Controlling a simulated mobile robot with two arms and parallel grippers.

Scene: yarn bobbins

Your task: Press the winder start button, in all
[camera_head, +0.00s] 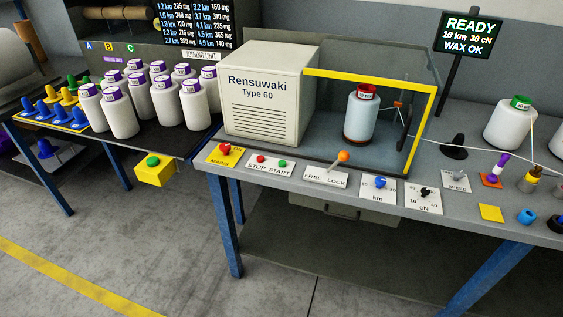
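The winder, a beige "Rensuwaki Type 60" housing (265,112), stands on the grey bench. On the bench's front edge, a white "STOP START" plate (271,171) carries a red stop button (261,158) and a green start button (282,164). Nothing covers either button. A bobbin with a red cap (361,118) stands behind the winder's clear, yellow-edged guard (432,100). A black display (469,36) reads "READY 10 km 30 cN WAX OK". Neither of my grippers shows.
Left of the plate is a yellow mains plate (219,153); right is an orange-knobbed lever (343,156) marked "FREE LOCK", then km and cN dials (424,193). A yellow box with a green button (154,169) hangs at the left bench. White bobbins (165,100) crowd that bench.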

